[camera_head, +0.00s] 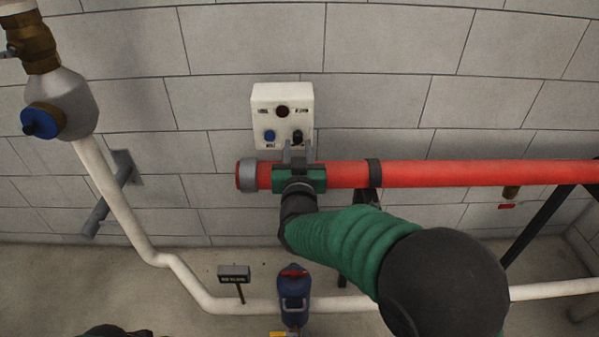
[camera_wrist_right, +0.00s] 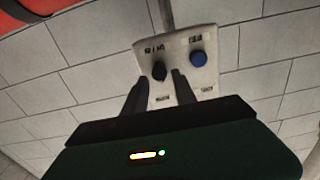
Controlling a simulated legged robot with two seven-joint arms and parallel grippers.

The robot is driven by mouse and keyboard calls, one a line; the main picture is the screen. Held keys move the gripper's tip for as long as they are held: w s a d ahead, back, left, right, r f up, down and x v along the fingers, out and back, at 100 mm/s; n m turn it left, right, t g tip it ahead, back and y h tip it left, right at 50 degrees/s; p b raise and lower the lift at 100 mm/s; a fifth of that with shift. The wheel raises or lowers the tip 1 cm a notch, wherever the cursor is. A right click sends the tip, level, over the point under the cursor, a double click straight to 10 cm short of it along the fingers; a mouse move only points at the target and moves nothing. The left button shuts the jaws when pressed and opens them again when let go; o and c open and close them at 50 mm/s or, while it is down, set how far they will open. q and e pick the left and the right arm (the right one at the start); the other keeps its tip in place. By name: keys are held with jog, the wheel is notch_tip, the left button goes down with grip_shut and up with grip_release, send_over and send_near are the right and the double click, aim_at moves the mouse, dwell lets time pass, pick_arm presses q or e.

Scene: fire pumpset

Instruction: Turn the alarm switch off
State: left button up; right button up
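A white alarm box (camera_head: 265,97) is mounted on the block wall, with a dark red lamp (camera_head: 282,111), a blue button (camera_head: 270,136) and a black switch knob (camera_head: 297,136). My right gripper (camera_head: 298,147) reaches up to the box's lower right, in front of the knob. In the right wrist view the box (camera_wrist_right: 182,45) appears turned over. There the black knob (camera_wrist_right: 159,70) lies just beyond and between the two spread fingertips (camera_wrist_right: 158,80), with the blue button (camera_wrist_right: 198,58) beside it. The gripper is open; contact with the knob cannot be told.
A red pipe (camera_head: 450,173) runs across below the box, behind my right arm. A white pipe with a blue-handled valve (camera_head: 42,121) is at the left. A blue pump-like device (camera_head: 294,300) and a small sign (camera_head: 234,273) are below. The wall around the box is clear.

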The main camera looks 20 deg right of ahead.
jog(key=v, duration=1.3)
jog(key=shift+s+p, duration=0.35)
jog(key=shift+p, duration=0.05)
jog(key=shift+d+r, duration=0.1)
notch_tip(320, 180, down, 6)
jog(key=a+n+g+y+p, duration=0.2)
jog(key=n+g+y+p, duration=0.1)
jog(key=g+y+p, duration=0.25)
jog(key=s+d+f+g+p, duration=0.2)
jog(key=s+d+f+g, duration=0.1)
jog(key=s, duration=0.5)
jog(key=s+d+f+g+p, duration=0.2)
jog(key=s+d+f+g, duration=0.2)
jog(key=s+f+g, duration=0.1)
jog(key=s+g, duration=0.1)
jog(key=s, duration=0.1)
jog(key=shift+s, duration=0.35)
